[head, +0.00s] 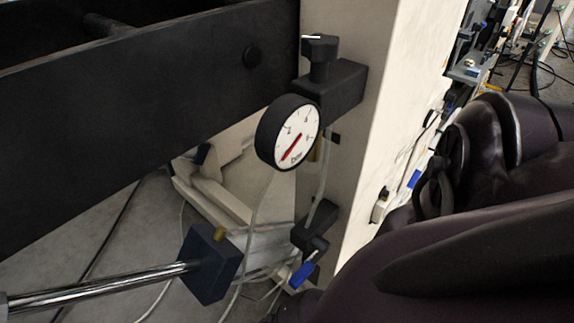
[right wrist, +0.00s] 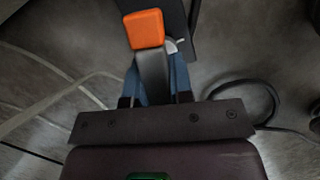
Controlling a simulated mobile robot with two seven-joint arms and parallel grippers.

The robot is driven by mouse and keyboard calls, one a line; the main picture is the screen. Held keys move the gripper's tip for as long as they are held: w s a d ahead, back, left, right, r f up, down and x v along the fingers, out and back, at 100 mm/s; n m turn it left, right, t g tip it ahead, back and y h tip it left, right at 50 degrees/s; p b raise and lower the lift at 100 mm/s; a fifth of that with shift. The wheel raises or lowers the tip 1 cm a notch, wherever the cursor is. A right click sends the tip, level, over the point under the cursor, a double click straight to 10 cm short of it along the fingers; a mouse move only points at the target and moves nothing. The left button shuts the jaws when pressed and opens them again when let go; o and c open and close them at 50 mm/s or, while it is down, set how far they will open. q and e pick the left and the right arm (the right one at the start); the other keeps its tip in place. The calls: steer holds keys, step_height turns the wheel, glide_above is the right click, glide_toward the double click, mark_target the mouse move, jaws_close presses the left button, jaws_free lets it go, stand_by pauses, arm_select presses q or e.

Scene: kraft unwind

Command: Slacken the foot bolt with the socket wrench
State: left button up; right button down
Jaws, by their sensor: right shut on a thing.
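In the right wrist view, my right gripper (right wrist: 156,98) is shut on a tool with a dark grey shank and an orange square end, which looks like the socket wrench (right wrist: 148,30). The tool points away from the palm, and blue surfaces show on both sides of its shank. A small silver part (right wrist: 174,46) shows beside the orange end; I cannot tell what it belongs to. I cannot make out the foot bolt for certain in either view. In the head view my dark right arm fills the right side and its gripper is hidden. My left gripper is not in view.
A black beam (head: 140,110) meets a pale upright (head: 385,70). A round dial gauge (head: 288,132), a valve with a blue lever (head: 301,275) and thin hoses are near the upright. A dark block (head: 210,262) sits on a chrome rod. A black cable (right wrist: 262,88) curves at the right.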

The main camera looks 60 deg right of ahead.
steer(key=shift+n+t, duration=0.3)
steer(key=shift+n, duration=0.8)
steer(key=shift+w+r+n+t, duration=0.15)
steer(key=shift+n+t, duration=0.25)
steer(key=shift+n, duration=0.7)
